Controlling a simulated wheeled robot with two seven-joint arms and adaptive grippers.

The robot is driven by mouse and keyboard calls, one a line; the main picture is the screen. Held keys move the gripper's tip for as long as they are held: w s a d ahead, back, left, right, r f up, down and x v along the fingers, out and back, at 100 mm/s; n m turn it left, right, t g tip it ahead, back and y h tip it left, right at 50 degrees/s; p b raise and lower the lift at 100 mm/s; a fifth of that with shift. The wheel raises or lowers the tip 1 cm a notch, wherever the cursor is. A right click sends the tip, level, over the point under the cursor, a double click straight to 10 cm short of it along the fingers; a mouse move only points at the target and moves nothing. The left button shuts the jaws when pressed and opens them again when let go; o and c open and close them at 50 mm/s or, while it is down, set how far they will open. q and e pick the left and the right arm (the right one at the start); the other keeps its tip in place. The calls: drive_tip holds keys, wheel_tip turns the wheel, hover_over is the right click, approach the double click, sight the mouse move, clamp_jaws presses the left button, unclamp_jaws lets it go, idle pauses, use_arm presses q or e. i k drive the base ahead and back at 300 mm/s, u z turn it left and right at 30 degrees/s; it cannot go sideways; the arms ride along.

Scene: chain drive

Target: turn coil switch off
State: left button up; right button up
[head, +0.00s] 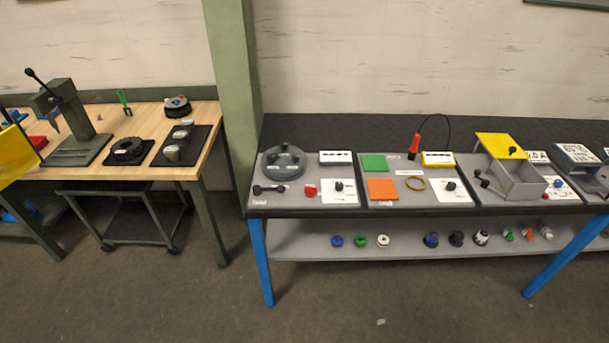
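Two black rotary knobs on white plates stand on the long dark bench. One knob (338,186) is on the left panel, beside a red button (310,191). The other knob (450,186) is on the middle panel, right of a brass-coloured ring (414,184) that may be a coil. The lettering is too small to read, so I cannot tell which is the coil switch or how either knob is set. Neither of my grippers is in view.
The left panel also has a round grey disc (284,162). The middle panel has green (374,163) and orange (382,189) squares and a red-handled probe (415,145). A grey box with a yellow lid (500,146) stands right. Open floor (380,290) lies in front.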

sight(310, 192)
drive_tip(key=z, duration=0.15)
drive_tip(key=i, duration=1.05)
drive_tip(key=u, duration=0.65)
